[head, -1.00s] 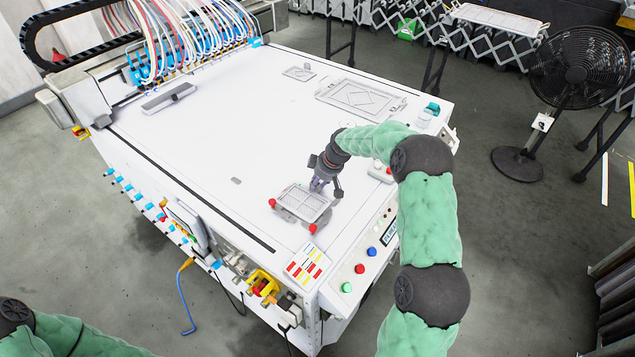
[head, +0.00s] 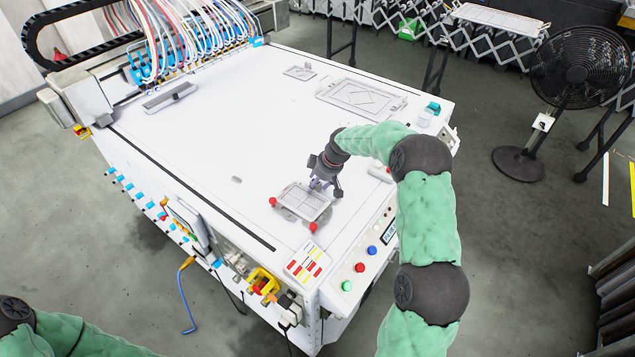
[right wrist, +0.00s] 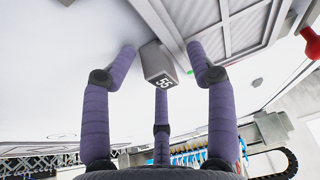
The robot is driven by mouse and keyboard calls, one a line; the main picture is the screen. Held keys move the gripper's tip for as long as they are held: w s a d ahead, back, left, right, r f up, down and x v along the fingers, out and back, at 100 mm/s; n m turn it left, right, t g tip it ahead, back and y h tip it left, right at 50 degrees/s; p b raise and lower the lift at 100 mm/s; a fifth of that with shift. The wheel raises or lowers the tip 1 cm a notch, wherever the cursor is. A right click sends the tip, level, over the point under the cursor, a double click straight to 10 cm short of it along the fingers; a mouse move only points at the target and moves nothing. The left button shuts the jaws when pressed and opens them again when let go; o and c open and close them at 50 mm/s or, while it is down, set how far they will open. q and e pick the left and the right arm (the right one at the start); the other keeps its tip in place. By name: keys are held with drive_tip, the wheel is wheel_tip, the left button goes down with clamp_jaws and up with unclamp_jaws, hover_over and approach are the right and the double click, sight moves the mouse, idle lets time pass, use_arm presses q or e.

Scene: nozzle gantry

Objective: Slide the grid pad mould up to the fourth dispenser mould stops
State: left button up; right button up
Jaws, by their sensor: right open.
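The grid pad mould (head: 304,201) is a pale grey framed grid lying on the near end of the white table (head: 240,130). Red knobs (head: 272,201) sit at its left corner and near corner. In the right wrist view the mould (right wrist: 235,25) fills the upper right. My right gripper (head: 325,186) is at the mould's far right edge. Its three fingers are open around a grey block marked 55 (right wrist: 160,62), beside the mould; contact is not clear. The dispenser nozzles are at the table's far left end. My left gripper is out of view.
A large framed plate (head: 360,97) and a small plate (head: 299,72) lie towards the back right. A narrow grey bar (head: 168,98) lies near the blue dispensers (head: 140,75). A button panel (head: 360,267) edges the near right side. The table's middle is mostly clear.

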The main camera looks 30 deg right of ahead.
drive_tip(key=shift+s+d+r, duration=0.1)
drive_tip(key=shift+d+r, duration=0.05)
drive_tip(key=shift+r, duration=0.4)
drive_tip(key=v, duration=1.1)
